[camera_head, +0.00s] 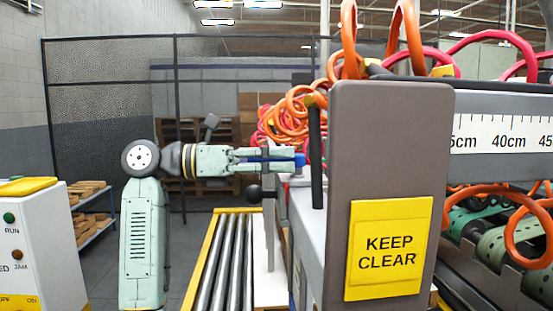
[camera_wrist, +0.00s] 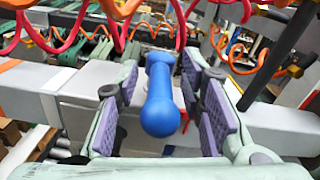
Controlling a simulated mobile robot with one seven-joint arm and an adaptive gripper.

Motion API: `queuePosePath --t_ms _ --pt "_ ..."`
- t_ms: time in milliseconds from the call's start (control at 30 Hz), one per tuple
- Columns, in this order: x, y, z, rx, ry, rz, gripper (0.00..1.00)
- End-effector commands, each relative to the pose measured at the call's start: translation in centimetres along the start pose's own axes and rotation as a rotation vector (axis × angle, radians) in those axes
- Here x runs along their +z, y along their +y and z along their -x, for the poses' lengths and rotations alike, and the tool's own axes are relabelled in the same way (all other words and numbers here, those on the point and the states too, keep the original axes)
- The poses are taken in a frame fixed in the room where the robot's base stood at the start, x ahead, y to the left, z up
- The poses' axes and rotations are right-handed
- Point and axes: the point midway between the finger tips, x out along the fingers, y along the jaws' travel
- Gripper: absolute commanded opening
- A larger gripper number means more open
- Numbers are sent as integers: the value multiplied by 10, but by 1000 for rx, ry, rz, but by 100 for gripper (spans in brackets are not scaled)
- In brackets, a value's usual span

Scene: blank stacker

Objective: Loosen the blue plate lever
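The blue plate lever (camera_wrist: 160,95) has a rounded grip and points toward the camera in the wrist view. My gripper (camera_wrist: 163,100) has its purple-padded fingers apart, one on each side of the lever, with gaps beside it. In the head view, my gripper (camera_head: 285,160) reaches right, level, and the blue lever (camera_head: 300,160) shows at its fingertips and between its fingers. The lever's mount is mostly hidden.
A grey panel with a yellow KEEP CLEAR sign (camera_head: 388,249) stands right of my gripper. A post with a black ball knob (camera_head: 254,193) is just below it. Orange and red coiled hoses (camera_head: 288,116) hang behind. A roller conveyor (camera_head: 222,262) lies below.

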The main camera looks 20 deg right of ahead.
Motion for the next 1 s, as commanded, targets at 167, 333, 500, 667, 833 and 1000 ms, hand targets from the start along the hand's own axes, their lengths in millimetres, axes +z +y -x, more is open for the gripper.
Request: queuePosePath --t_ms 167,333,500,667,833,1000 --pt "0 0 0 0 0 0 32" --pt "0 0 0 0 0 0 20" --pt "0 0 0 0 0 0 9" --pt "0 0 0 -1 1 0 0" --pt "0 0 0 -1 1 -1 0" --pt "0 0 0 -1 1 -1 0"
